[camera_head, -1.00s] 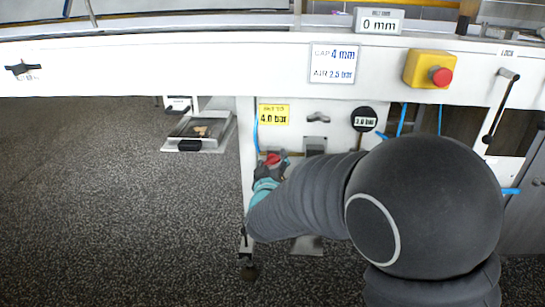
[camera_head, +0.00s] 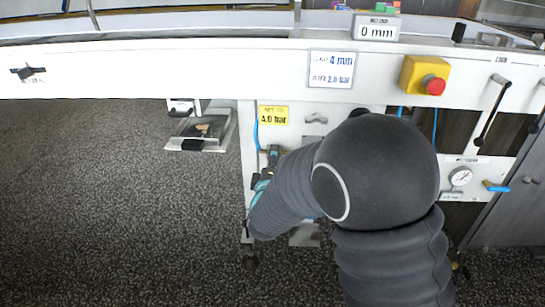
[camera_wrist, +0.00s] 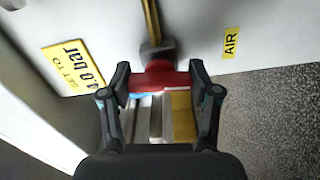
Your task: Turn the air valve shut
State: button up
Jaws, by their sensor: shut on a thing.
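The red air valve handle (camera_wrist: 160,76) shows in the wrist view, in front of a dark fitting on a brass-coloured pipe. My gripper (camera_wrist: 160,86) has one finger on each side of the red handle and is shut on it. A yellow "AIR" label (camera_wrist: 230,42) is on the white panel beside it. In the head view my gripper (camera_head: 270,168) is low on the white panel, below the yellow "SET TO 4.0 bar" label (camera_head: 273,116). The handle is hidden there by my gripper and arm. I cannot tell the handle's exact angle.
A white card (camera_head: 331,69) gives gap and air values. A yellow box with a red button (camera_head: 426,75), a crank lever (camera_head: 492,110) and a gauge (camera_head: 460,177) are to the right. Open floor lies left.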

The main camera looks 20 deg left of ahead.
jog(key=shift+n, duration=0.7)
jog(key=shift+n+p, duration=0.3)
jog(key=o, duration=1.2)
jog(key=shift+c, duration=0.2)
jog(key=v, duration=1.2)
